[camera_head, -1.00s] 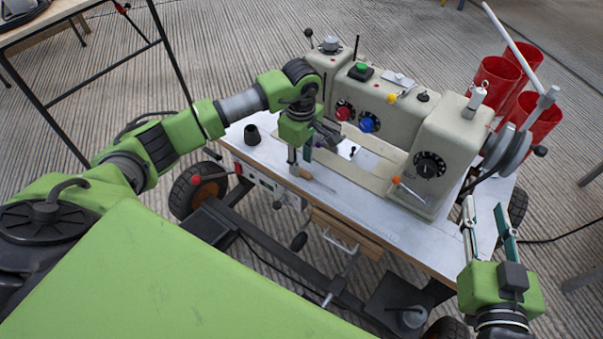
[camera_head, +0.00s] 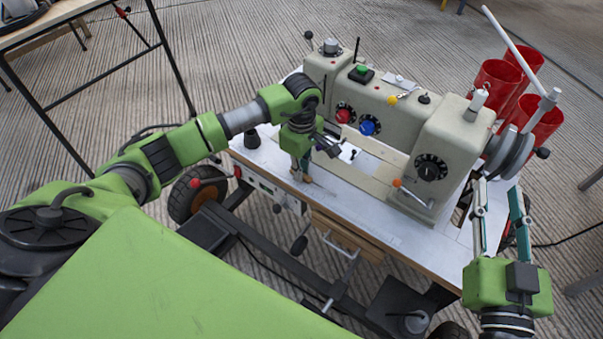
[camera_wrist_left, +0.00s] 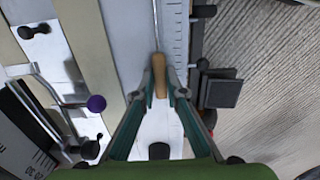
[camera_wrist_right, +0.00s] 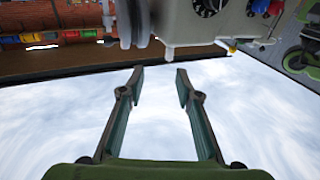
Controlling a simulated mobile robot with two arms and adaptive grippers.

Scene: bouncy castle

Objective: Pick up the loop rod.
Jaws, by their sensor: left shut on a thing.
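The loop rod has a wooden handle (camera_wrist_left: 158,76) and a thin metal shaft, seen in the left wrist view with the shaft pointing away up the picture. In the head view its handle (camera_head: 307,178) shows low beside my left fingers, over the white tabletop. My left gripper (camera_wrist_left: 160,92) points down and is shut on the wooden handle; in the head view it is partly hidden by its own wrist (camera_head: 298,168). I cannot tell whether the rod touches the table. My right gripper (camera_wrist_right: 158,72) is open and empty by the table's right end.
The beige sewing machine (camera_head: 432,165) with knobs and levers stands close behind my left gripper. Red cups (camera_head: 497,80) and a pulley wheel are at the right. A dark cone (camera_head: 252,137) stands left on the white tabletop (camera_head: 375,230). The table's front strip is clear.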

